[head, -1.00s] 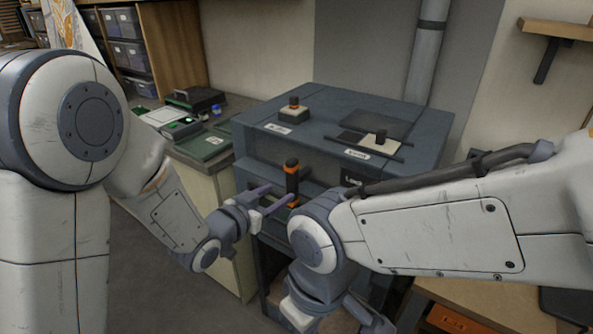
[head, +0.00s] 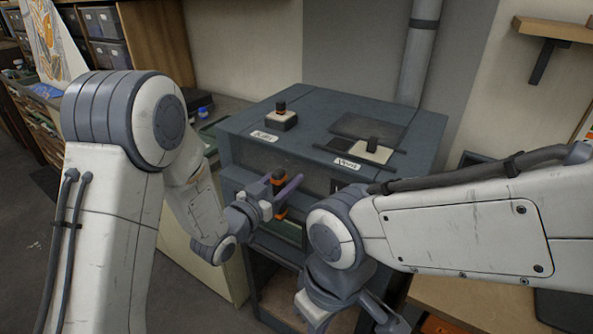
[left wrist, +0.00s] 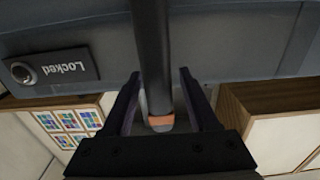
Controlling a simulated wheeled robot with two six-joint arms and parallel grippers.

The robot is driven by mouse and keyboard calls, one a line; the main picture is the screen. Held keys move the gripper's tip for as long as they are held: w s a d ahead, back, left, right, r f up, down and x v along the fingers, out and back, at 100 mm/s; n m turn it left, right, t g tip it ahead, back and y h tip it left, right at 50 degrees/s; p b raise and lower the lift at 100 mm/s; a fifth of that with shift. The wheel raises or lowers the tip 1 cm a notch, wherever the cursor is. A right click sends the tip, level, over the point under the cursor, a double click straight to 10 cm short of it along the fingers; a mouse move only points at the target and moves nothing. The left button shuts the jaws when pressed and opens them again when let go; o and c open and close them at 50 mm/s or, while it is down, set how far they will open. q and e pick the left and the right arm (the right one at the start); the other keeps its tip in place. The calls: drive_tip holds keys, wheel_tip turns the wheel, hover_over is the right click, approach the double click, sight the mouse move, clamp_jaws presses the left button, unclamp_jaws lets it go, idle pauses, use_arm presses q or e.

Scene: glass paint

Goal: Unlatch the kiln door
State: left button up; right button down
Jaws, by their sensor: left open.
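The kiln (head: 300,148) is a dark blue-grey box in the middle of the head view. Its latch handle (head: 280,211), black with orange bands, stands at the front and is partly hidden by my left gripper (head: 284,182). In the left wrist view, the black handle (left wrist: 152,45) runs between the two fingers of my left gripper (left wrist: 157,85), which are open with a gap on each side. A "Locked" plate (left wrist: 62,68) shows upside down beside it. My right gripper (head: 345,318) hangs low in front of the kiln; its jaws are unclear.
A "Kiln" switch (head: 282,118) and a "Vent" switch (head: 371,151) sit on the kiln top. My right forearm crosses in front of the kiln's right side. A wooden bench (head: 470,297) stands at the lower right. Shelves with bins (head: 104,24) are at the back left.

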use_arm(q)
drive_tip(key=shift+w+d, duration=0.15)
drive_tip(key=shift+w, duration=0.05)
clamp_jaws()
idle(1.4)
